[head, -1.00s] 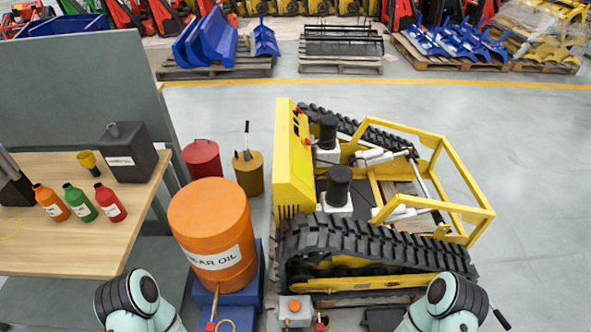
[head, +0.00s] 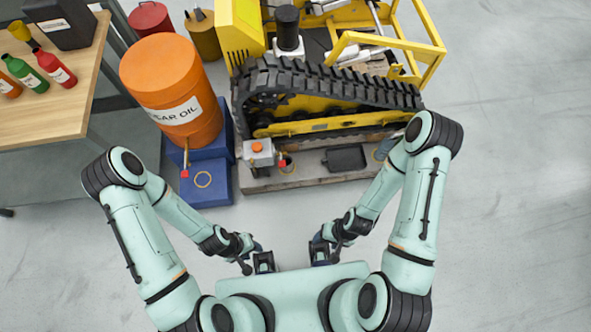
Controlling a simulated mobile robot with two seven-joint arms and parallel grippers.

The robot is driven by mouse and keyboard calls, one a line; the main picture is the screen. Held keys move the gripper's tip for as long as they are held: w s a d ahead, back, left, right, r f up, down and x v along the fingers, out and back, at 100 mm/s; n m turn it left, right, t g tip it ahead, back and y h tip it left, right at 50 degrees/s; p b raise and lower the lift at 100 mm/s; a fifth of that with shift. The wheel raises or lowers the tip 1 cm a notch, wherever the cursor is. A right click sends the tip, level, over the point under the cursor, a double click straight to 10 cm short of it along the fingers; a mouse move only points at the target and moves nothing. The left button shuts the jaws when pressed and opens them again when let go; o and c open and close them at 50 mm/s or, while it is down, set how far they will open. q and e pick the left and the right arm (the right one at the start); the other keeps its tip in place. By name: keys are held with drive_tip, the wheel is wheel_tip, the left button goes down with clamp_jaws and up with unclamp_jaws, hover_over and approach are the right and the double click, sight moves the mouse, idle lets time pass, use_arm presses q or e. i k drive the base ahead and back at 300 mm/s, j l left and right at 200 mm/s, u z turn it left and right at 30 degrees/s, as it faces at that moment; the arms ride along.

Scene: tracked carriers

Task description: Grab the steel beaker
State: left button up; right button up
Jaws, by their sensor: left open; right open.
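I cannot pick out a steel beaker for certain in the head view. My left gripper (head: 255,264) is open, low in front of my body and apart from the pallet. My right gripper (head: 320,253) is open beside it to the right. No object shows in either gripper.
The yellow tracked carrier (head: 330,95) stands behind the pallet (head: 315,177). A grey box with an orange cap (head: 258,155) and a black tray (head: 345,158) rest on it. An orange gear oil drum (head: 165,75) stands on a blue base (head: 205,188). A wooden table (head: 60,105) is left. Floor is clear right.

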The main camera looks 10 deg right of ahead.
sight(289, 160)
drive_tip(key=k+l, duration=0.15)
drive_tip(key=i+l, duration=0.15)
drive_tip(key=l, duration=0.2)
drive_tip(key=i+l+u, duration=0.1)
drive_tip(key=i+l, duration=0.25)
drive_tip(key=l, duration=0.3)
drive_tip(key=i+l+u, duration=0.1)
drive_tip(key=l, duration=0.25)
drive_tip(key=i+l+u, duration=0.1)
drive_tip(key=u, duration=2.15)
